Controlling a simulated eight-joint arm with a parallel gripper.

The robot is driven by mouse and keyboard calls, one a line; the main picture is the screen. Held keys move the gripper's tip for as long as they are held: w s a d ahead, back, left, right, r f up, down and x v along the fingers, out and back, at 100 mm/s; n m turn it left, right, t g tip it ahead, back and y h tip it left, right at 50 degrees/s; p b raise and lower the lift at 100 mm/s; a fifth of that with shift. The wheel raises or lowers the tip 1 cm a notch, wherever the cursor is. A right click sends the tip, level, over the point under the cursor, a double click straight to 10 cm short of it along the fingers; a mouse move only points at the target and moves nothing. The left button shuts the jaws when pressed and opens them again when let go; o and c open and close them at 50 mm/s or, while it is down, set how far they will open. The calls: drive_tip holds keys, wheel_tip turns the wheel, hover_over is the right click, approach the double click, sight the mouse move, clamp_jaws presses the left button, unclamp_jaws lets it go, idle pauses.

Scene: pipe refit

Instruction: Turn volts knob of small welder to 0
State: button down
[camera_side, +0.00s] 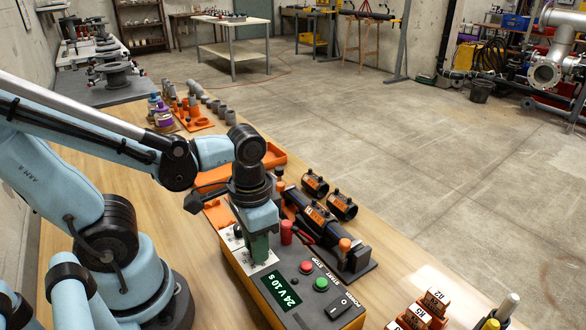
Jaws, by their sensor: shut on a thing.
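The small welder (262,302) is an orange-sided box with a dark top, standing at the front of the wooden bench. Its display (283,290) reads 24 V 10 s. My gripper (260,256) points down onto the white plate (258,268) on the welder's top, behind the display. It is shut on a knob there, and its fingers hide the knob, so neither its label nor its pointer angle can be read.
A red button (305,267), a green button (321,284) and a black power switch (338,306) are near the gripper. A red post (286,232) stands close by. Black pipe fittings (342,205) and a clamp fixture (335,250) lie to the right.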

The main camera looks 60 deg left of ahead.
drive_tip(key=n, duration=0.6)
idle(0.6)
drive_tip(key=c, duration=0.9)
unclamp_jaws()
drive_tip(key=shift+r, duration=0.15)
drive_tip(key=shift+r, duration=5.9)
